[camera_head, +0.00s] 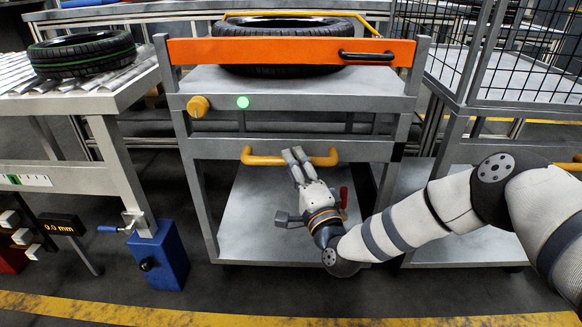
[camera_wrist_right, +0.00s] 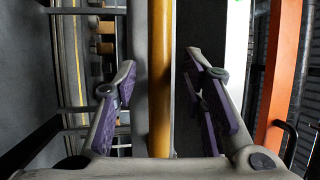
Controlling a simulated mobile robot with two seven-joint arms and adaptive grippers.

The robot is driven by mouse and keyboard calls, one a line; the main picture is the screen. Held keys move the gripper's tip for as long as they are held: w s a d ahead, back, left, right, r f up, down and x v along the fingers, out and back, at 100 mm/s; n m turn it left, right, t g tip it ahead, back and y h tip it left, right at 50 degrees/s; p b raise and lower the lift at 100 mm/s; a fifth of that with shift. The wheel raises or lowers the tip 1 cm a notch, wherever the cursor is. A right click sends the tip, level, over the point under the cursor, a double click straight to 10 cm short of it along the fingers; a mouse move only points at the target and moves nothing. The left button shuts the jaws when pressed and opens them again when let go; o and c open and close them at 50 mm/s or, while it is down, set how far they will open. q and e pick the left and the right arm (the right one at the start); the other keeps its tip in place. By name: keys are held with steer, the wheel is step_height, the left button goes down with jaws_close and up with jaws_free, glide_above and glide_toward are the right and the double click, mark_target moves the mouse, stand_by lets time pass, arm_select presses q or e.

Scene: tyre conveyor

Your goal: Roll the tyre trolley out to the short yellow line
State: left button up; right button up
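The grey tyre trolley (camera_head: 290,103) stands in the middle of the head view, with an orange bar (camera_head: 240,50) across its top and a black tyre (camera_head: 285,27) on it. A yellow handle (camera_head: 262,159) crosses its front and shows upright in the right wrist view (camera_wrist_right: 161,80). My right gripper (camera_head: 293,154) is at the middle of this handle. In the wrist view its fingers (camera_wrist_right: 165,88) are apart on either side of the bar, with gaps on both sides. A yellow floor line (camera_head: 150,315) runs in front of the trolley. My left gripper is not in view.
A roller conveyor (camera_head: 125,90) with a green-striped tyre (camera_head: 82,54) stands close on the left, with a blue box (camera_head: 160,258) at its leg. A mesh cage cart (camera_head: 455,90) stands close on the right. Bare floor lies in front of the trolley.

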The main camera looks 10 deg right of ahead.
steer(key=shift+x, duration=0.95)
jaws_close()
steer(key=shift+s+a+f, duration=0.1)
